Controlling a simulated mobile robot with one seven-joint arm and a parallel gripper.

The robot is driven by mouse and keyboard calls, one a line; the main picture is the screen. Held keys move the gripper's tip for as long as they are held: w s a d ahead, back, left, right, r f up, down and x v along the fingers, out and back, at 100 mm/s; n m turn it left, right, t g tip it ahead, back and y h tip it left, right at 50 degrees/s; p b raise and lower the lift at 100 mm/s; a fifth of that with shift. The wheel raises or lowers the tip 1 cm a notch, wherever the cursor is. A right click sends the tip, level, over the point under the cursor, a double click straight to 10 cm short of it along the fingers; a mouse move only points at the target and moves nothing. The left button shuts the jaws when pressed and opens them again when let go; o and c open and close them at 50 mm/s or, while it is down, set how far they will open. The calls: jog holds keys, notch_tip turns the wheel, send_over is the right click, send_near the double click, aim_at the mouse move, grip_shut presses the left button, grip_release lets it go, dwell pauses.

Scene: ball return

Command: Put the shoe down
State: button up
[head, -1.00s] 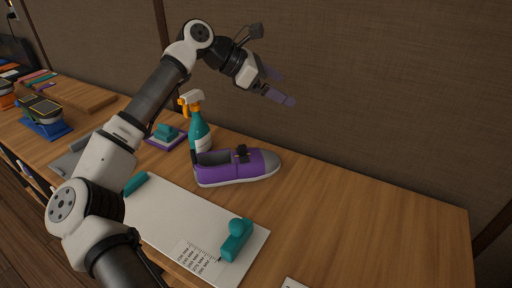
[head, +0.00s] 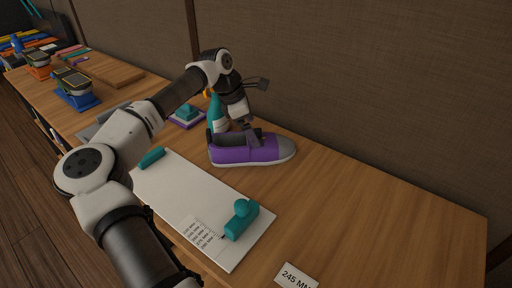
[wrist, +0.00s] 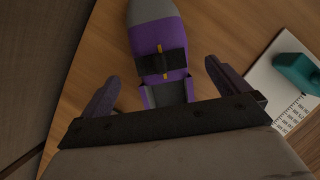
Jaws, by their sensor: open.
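The purple shoe (head: 248,151) with a grey toe and white sole stands upright on the wooden counter, its toe to the right in the head view. My gripper (head: 250,134) is low over the shoe's opening, pointing down. In the wrist view the shoe (wrist: 160,57) lies ahead between the two purple fingers. My gripper (wrist: 160,88) is open, with a gap between each finger and the shoe's upper. The heel is hidden behind the gripper body in the wrist view. I cannot tell how far the fingertips are above the counter.
A white measuring board (head: 190,190) with teal stops (head: 241,219) lies in front of the shoe. A teal spray bottle (head: 217,115) stands close behind it. A "245 MM" card (head: 296,277) lies at the front. The counter right of the shoe is clear.

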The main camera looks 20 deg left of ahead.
jog(key=shift+p+x, duration=0.85)
jog(key=shift+x, duration=1.9)
jog(key=shift+d+r, duration=0.1)
jog(key=c, duration=1.2)
jog(key=shift+o, duration=0.2)
